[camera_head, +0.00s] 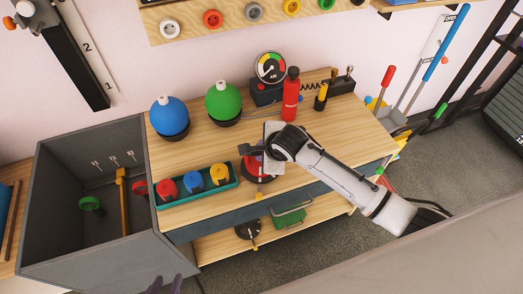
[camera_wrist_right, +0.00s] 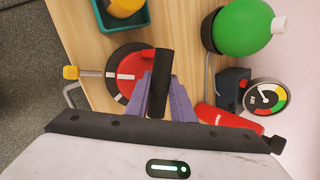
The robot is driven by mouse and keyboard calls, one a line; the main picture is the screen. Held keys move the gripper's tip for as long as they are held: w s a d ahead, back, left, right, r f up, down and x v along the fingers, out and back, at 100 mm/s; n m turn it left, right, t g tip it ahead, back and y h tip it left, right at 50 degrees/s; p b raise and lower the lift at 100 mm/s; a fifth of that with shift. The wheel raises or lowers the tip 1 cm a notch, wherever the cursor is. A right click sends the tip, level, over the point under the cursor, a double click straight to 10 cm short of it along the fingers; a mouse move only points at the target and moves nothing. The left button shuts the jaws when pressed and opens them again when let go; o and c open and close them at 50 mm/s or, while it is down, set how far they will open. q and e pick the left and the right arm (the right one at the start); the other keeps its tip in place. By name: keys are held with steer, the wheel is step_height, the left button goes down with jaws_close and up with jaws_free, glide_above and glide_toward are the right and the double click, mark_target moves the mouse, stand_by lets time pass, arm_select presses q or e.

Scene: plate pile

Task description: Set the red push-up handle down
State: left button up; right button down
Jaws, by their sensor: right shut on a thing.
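The red push-up handle shows its thick black grip (camera_wrist_right: 160,83) between the purple fingers of my right gripper (camera_wrist_right: 160,98) in the right wrist view. The gripper is shut on the grip. Right behind it is a red disc with white marks (camera_wrist_right: 129,72) on a black round base; whether the handle touches it I cannot tell. In the head view my right gripper (camera_head: 262,152) is over the bench top (camera_head: 203,150), and its body hides most of the handle.
A green tray (camera_head: 236,180) with red, blue and yellow pieces stands left of my right gripper. Behind are a blue ball (camera_head: 169,115), a green ball (camera_head: 223,101), a gauge (camera_head: 270,68) and a red bottle (camera_head: 291,95). A grey bin (camera_head: 60,205) stands at left.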

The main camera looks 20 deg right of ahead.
steer(key=c, duration=1.5)
jaws_free()
steer(key=shift+c, duration=0.2)
steer(key=shift+s+r, duration=0.3)
steer(key=shift+r, duration=0.15)
steer(key=a+p+v, duration=0.1)
steer(key=p+v, duration=0.1)
steer(key=v, duration=0.8)
steer(key=s+f+n+t, duration=0.1)
steer(key=s+f+n, duration=0.6)
steer(key=s+n, duration=0.3)
steer(key=s+f+n+y, duration=0.1)
steer(key=s+f+n, duration=0.6)
steer(key=s+n, duration=0.3)
steer(key=d+n, duration=0.1)
steer(key=n, duration=0.2)
steer(key=shift+t, duration=0.4)
